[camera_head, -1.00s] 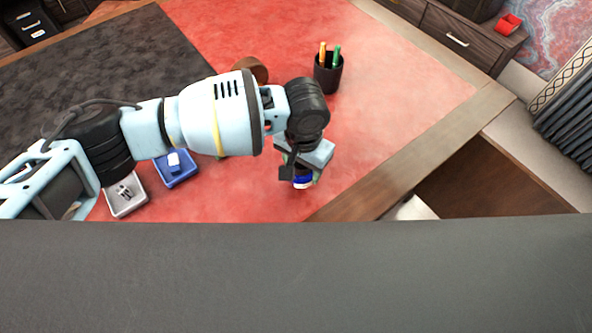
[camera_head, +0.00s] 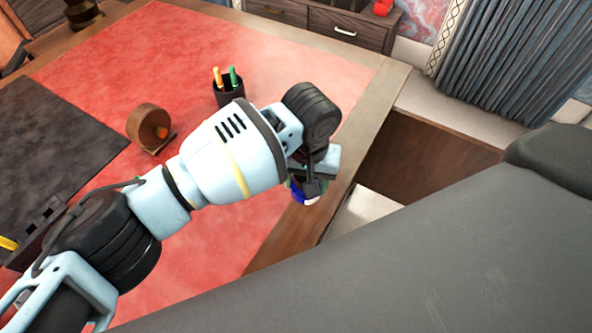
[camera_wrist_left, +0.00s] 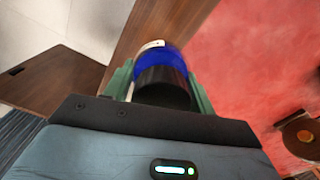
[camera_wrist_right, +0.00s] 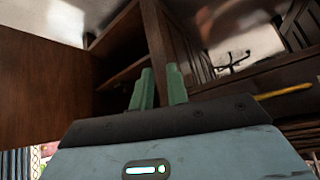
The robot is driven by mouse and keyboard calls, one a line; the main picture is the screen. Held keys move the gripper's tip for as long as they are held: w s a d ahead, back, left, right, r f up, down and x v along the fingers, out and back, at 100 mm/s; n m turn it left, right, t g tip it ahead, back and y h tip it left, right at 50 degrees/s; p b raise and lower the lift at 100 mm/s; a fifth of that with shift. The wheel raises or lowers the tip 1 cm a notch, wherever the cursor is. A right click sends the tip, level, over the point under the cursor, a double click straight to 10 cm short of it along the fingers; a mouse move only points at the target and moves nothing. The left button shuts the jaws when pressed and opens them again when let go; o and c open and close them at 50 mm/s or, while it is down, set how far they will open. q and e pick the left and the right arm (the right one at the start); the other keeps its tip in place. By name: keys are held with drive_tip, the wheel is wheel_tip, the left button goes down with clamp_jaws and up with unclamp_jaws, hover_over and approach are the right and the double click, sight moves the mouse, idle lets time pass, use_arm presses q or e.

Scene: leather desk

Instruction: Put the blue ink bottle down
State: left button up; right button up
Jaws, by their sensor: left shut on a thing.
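My left gripper (camera_head: 306,186) is shut on the blue ink bottle (camera_head: 299,192), near the right wooden edge (camera_head: 318,207) of the desk. In the left wrist view the bottle (camera_wrist_left: 160,62) shows blue with a black end (camera_wrist_left: 162,88) toward the camera, between the green fingers. The desk's edge strip and red top lie behind it. How high the bottle is above the desk is unclear. My right gripper (camera_wrist_right: 160,86) is in its own wrist view only. Its green fingers stand close together with nothing seen between them; whether they are shut is unclear.
On the red desktop (camera_head: 300,75) stand a black pen cup (camera_head: 229,92) and a round brown wooden object (camera_head: 148,125). A dark mat (camera_head: 50,150) covers the left. Beyond the right edge are brown wooden panelling (camera_head: 425,155) and floor. The right wrist view shows dark wooden furniture (camera_wrist_right: 45,65).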

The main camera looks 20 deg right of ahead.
use_arm(q)
drive_tip(key=shift+r, duration=0.1)
use_arm(e)
drive_tip(key=shift+s, duration=0.15)
